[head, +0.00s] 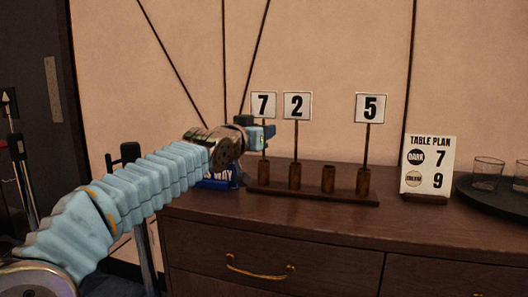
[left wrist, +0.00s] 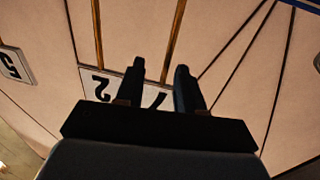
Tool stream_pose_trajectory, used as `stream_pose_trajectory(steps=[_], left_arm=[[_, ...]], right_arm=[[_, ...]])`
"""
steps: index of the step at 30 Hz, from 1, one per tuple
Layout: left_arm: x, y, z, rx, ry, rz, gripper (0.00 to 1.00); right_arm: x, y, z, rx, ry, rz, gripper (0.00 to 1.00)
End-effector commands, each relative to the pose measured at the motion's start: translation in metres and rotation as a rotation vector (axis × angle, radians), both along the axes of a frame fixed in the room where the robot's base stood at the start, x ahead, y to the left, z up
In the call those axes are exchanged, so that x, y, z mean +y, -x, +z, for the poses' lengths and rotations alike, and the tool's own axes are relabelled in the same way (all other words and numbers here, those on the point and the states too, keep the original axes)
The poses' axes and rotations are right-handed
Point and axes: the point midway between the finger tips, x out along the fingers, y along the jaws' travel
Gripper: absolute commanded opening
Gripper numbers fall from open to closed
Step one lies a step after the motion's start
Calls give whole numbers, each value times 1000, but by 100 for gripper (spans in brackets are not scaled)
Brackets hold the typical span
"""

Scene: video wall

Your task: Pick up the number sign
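Three white number signs on thin wooden sticks stand upright in a dark wooden rack (head: 315,196) on a cabinet: the 7 (head: 263,104), the 2 (head: 297,105) and the 5 (head: 370,108). The third holder (head: 328,179) is empty. My left gripper (head: 262,131) is at the stick of the 7, just below its card. In the left wrist view, the left gripper (left wrist: 160,70) has its fingers apart, with the 7's stick (left wrist: 174,40) showing between them; contact is unclear. The 2 (left wrist: 100,86) and 5 (left wrist: 15,66) also show there. My right gripper is not in view.
A table plan card (head: 428,165) reads DARK 7 and a paler 9. A dark round tray (head: 470,195) with glasses (head: 487,174) stands at the right. A blue item with white lettering (head: 216,183) is partly hidden behind my left arm. The cabinet front is clear.

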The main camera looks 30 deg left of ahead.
Motion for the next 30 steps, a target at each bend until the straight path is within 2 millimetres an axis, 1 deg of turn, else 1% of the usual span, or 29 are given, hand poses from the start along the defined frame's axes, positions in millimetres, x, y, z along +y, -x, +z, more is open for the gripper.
stream_pose_trajectory(steps=[4, 6, 9, 12, 15, 21, 28, 29, 30], left_arm=[[4, -16, 5, 2, 2, 0, 38], [7, -23, 1, 1, 1, 1, 38], [10, -31, 1, 1, 2, 1, 38], [11, -46, 1, 2, 0, 2, 38], [12, -51, 1, 1, -1, 1, 38], [11, -51, 2, 1, 0, 0, 38], [11, -51, 2, 1, 0, 0, 3], [11, -51, 2, 1, 0, 0, 0], [11, -51, 2, 1, 0, 0, 0]], right_arm=[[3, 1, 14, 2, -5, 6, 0], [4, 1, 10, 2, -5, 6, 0], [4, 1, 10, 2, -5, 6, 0], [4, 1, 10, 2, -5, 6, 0], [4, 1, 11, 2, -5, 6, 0], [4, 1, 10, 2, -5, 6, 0], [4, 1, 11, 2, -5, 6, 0], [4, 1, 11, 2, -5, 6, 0], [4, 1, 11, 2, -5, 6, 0]])
